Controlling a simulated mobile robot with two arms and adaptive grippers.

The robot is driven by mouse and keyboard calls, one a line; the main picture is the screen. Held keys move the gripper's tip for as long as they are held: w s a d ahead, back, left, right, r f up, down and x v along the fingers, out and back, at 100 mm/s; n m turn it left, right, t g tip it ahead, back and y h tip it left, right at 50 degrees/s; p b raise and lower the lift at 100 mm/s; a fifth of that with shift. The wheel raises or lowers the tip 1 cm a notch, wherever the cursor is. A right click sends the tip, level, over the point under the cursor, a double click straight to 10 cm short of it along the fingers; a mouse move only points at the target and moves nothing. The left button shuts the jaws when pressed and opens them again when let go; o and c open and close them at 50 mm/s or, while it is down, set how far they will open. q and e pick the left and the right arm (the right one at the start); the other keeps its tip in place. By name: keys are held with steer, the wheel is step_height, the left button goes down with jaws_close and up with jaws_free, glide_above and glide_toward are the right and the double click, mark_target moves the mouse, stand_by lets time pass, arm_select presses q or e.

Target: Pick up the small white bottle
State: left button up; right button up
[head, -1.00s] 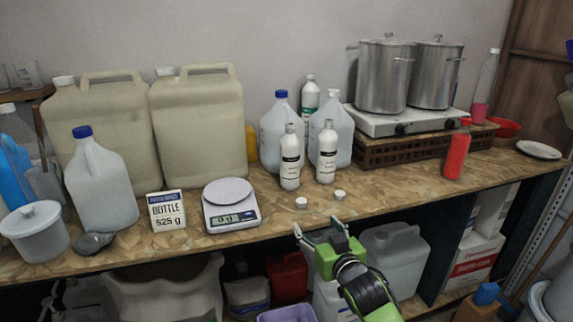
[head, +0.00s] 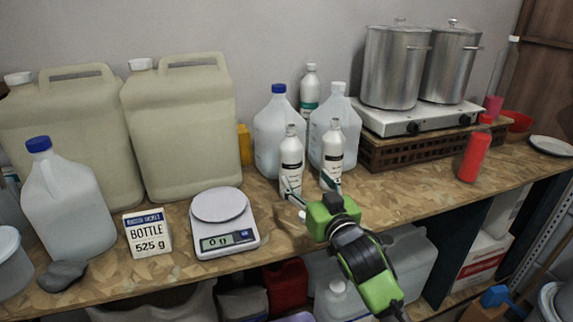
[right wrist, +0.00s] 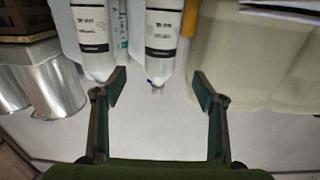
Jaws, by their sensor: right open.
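Two small white bottles with black-banded labels stand side by side on the wooden bench: a left one (head: 291,152) and a right one (head: 334,143). My right gripper (head: 306,188) is open and empty in front of them, at the bench's front edge. The right wrist view, where things appear upside down, shows its two fingers (right wrist: 159,88) spread apart. There the left bottle (right wrist: 162,35) lines up between the fingers, and the right bottle (right wrist: 92,40) is at the left finger. I see no contact with either bottle. My left gripper is out of view.
A green-labelled bottle (head: 310,85) and two clear jugs (head: 272,130) stand close behind. A scale (head: 224,222) and a "BOTTLE 525 g" card (head: 147,235) are at left. A red bottle (head: 475,155) and a hot plate with pots (head: 410,118) are at right.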

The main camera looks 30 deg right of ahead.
mark_target(294, 164)
steer(key=p+x, duration=0.1)
steer(key=x, duration=0.5)
steer(key=shift+w+r, duration=0.2)
steer(key=shift+w+d, duration=0.15)
steer(key=shift+w, duration=0.45)
steer(key=x, duration=0.2)
steer(key=p+x, duration=0.1)
steer(key=x, duration=0.1)
steer(key=shift+w+f, duration=0.1)
steer(key=shift+f, duration=0.15)
steer(key=shift+w+d+p, duration=0.1)
steer(key=shift+w+p, duration=0.15)
steer(key=shift+p, duration=0.05)
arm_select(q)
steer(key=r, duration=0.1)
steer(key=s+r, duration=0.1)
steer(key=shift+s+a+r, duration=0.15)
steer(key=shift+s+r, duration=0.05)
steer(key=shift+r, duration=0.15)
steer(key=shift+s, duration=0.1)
arm_select(e)
steer(key=c, duration=1.7)
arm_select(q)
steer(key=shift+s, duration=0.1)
arm_select(e)
steer(key=shift+r, duration=0.1)
